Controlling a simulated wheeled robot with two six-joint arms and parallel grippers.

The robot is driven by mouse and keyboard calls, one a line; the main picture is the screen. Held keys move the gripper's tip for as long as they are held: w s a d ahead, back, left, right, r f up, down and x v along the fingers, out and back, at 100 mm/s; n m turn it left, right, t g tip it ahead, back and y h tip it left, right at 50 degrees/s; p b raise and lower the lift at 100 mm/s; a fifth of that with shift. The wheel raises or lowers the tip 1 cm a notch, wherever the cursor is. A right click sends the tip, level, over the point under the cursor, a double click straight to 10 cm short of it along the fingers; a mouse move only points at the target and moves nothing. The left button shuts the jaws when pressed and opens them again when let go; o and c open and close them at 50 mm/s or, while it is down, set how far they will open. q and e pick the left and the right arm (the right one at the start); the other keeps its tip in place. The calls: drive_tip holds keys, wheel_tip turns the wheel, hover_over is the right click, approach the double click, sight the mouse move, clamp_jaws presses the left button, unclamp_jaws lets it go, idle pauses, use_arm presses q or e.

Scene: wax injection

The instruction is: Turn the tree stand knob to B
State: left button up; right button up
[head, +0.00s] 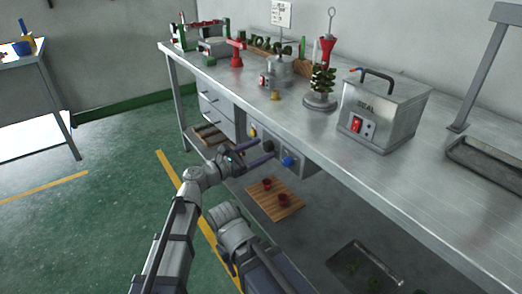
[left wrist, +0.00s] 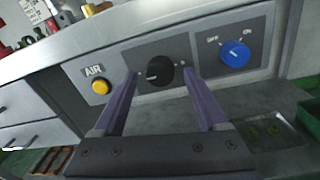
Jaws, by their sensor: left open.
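My left gripper (head: 268,148) is open in front of the panel under the bench's front edge. In the left wrist view its two purple fingers (left wrist: 160,74) reach toward the black knob (left wrist: 160,68), one on each side. I cannot tell whether they touch it. The knob has a pale pointer mark toward its lower left, and I can read no letter beside it. The black knob also shows in the head view (head: 267,146). A dark green wax tree (head: 322,82) stands upright on a round metal stand (head: 319,103) on the bench. My right gripper is not in view.
A yellow button (left wrist: 101,87) under an AIR label is left of the knob; a blue OFF/ON knob (left wrist: 235,54) is right. On the bench (head: 430,150) is a metal SEAL box (head: 383,112). A wooden board (head: 274,199) with red cups lies on the shelf below.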

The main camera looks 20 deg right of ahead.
use_arm(q)
drive_tip(key=shift+w+d, duration=0.1)
drive_tip(key=shift+d, duration=0.2)
clamp_jaws()
idle(0.5)
